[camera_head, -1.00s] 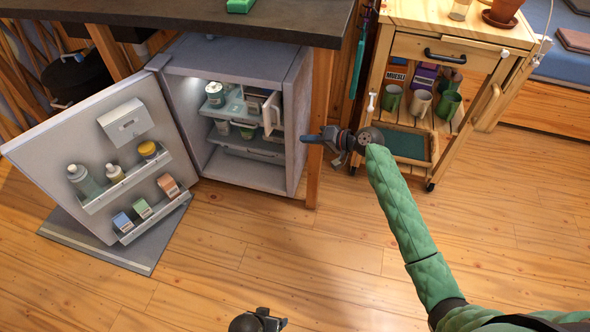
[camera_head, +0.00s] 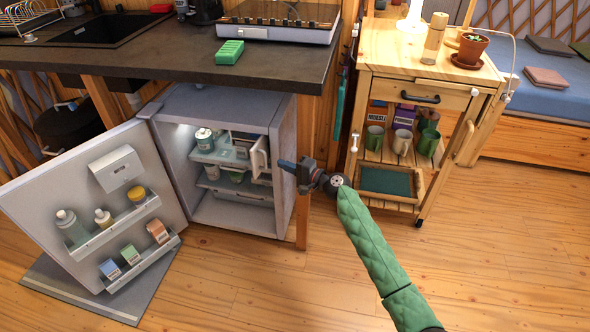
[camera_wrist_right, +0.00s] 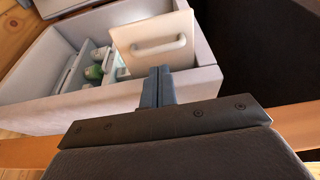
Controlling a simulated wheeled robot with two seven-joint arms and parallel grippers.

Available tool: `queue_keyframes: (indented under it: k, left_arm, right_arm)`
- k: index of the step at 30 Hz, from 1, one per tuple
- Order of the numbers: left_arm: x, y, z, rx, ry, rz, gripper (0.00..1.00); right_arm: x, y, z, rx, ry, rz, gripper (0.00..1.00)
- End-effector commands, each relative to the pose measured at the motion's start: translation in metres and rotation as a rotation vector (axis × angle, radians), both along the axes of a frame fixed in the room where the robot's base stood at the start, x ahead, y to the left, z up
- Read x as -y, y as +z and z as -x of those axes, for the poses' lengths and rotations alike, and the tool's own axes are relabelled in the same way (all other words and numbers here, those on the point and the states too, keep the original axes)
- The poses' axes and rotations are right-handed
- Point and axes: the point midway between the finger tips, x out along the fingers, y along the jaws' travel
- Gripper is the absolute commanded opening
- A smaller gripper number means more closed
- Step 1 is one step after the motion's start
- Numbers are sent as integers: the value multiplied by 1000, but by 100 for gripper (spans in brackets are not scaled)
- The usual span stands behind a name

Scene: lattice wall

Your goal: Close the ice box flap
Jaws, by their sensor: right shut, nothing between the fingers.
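The fridge (camera_head: 287,190) stands under the counter with its door (camera_head: 75,190) swung wide open to the left. The ice box flap (camera_head: 259,158) stands open at the upper right of the interior. In the right wrist view the flap (camera_wrist_right: 152,45) is a pale panel with a rounded handle, just beyond my fingertips. My right gripper (camera_head: 282,165) is shut and empty, in front of the fridge's right side. In the right wrist view its fingers (camera_wrist_right: 158,75) are together, overlapping the flap's lower edge in the picture; I cannot tell whether they touch it. My left gripper is not in view.
Shelves inside the fridge hold a white jar (camera_head: 203,140) and other items. The door racks hold bottles and small boxes. A wooden cart (camera_head: 465,90) stands to the right. The dark counter (camera_head: 190,72) overhangs the fridge. The floor in front is clear.

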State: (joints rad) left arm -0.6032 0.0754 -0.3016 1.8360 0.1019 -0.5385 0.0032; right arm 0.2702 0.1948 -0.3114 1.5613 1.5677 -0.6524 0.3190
Motion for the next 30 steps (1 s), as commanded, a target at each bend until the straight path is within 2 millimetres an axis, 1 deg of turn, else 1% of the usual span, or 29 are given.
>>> queue_keyframes:
  k: [3,9,23,26,30]
  left_arm:
    - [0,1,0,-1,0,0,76]
    - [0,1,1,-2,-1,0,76]
    - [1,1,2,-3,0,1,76]
    - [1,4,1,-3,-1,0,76]
    - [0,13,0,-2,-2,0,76]
  right_arm:
    - [-13,1,-10,1,0,-1,0]
    - [-26,-1,-19,0,1,1,0]
    - [-28,0,-20,0,-1,1,0]
    - [-30,1,-20,0,-13,0,0]
    - [-39,3,-20,-1,-54,-1,0]
